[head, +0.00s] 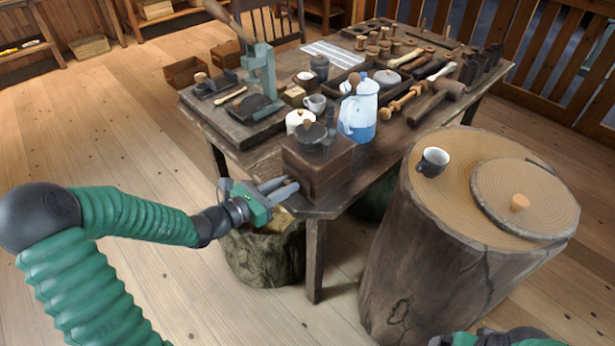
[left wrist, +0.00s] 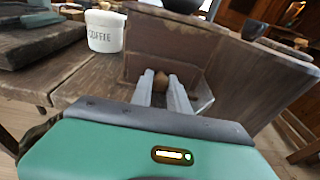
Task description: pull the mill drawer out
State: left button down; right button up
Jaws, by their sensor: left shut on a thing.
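The mill (head: 318,165) is a dark wooden box with a dark domed top and stands at the near corner of the table. In the left wrist view its wooden front (left wrist: 170,45) fills the upper middle. My left gripper (head: 290,187) is at the mill's front, low down. Its two grey fingers are shut on the brown drawer knob (left wrist: 161,80).
A white coffee canister (left wrist: 104,32) and a blue-and-white pot (head: 358,110) stand close to the mill. The table (head: 262,160) holds a press, spools and tools. A stump (head: 410,240) with a dark cup (head: 433,162) and a round lid stands to the right. Floor at left is clear.

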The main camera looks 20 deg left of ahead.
pick_arm(q)
jog(key=shift+s+a+r+p, duration=0.15)
jog(key=shift+s+a+p, duration=0.15)
jog(key=shift+a, duration=0.15)
jog(key=f+p+v, duration=0.1)
jog(key=p+v, duration=0.3)
jog(key=v, duration=0.5)
jog(key=shift+s+f, duration=0.25)
jog(key=shift+s, duration=0.15)
jog(key=shift+r, duration=0.1)
jog(key=s+r+p, duration=0.1)
jog(key=p, duration=0.1)
jog(key=s+r+p, duration=0.1)
jog(key=r+p, duration=0.1)
jog(key=a+r+p, duration=0.1)
jog(key=r+p, duration=0.1)
jog(key=shift+s, duration=0.4)
jog(key=shift+f, duration=0.1)
